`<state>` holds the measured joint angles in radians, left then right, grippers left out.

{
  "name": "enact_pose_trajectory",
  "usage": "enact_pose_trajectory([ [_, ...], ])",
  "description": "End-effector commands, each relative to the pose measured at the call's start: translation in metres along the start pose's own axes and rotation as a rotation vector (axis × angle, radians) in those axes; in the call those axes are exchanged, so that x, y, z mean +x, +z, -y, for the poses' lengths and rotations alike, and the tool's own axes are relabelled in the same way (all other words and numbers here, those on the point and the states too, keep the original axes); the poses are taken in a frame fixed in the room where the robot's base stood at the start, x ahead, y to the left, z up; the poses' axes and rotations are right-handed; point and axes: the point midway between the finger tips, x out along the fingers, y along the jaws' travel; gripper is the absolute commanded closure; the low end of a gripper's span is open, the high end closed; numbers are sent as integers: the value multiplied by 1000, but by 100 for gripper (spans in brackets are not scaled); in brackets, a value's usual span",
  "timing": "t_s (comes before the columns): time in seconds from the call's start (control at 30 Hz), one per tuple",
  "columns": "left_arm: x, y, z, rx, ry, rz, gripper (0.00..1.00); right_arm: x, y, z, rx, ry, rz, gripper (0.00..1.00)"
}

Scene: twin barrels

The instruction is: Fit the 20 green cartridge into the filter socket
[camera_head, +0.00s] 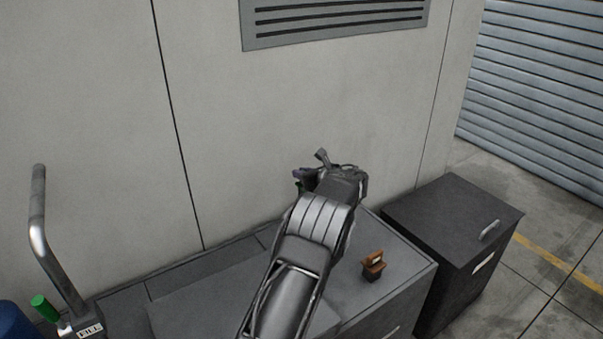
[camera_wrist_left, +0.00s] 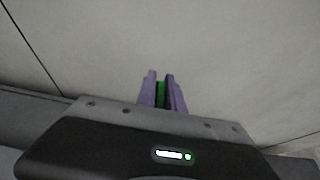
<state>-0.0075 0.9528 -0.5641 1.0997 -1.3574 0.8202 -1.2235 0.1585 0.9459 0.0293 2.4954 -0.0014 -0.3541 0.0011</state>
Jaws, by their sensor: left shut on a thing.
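My left arm reaches up over the grey bench, and its gripper (camera_head: 299,174) is near the wall, mostly hidden behind my wrist. In the left wrist view the purple fingers (camera_wrist_left: 162,90) are shut on a green piece, the green cartridge (camera_wrist_left: 161,91). Only a narrow strip of it shows between them. A small bit of green also shows below the fingers in the head view. No number can be read on it. I cannot make out the filter socket in either view. My right gripper is not in view.
A grey bench (camera_head: 211,299) runs along the wall, with a small orange-brown and dark block (camera_head: 373,264) on it. A dark cabinet (camera_head: 452,218) stands at right. At left are a bent metal pipe (camera_head: 40,220), a green cylinder (camera_head: 44,308) and a blue rounded object (camera_head: 17,322).

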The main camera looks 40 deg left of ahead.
Motion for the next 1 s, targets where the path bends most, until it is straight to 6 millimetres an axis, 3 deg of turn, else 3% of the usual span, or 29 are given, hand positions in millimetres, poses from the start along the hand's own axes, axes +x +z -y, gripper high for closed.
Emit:
enact_pose_trajectory([
  [0.5, 18, -43, -1, 1, 1, 1, 100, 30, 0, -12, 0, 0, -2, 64],
  [1.0, 22, -51, 0, 0, 1, 1, 100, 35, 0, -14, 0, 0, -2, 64],
])
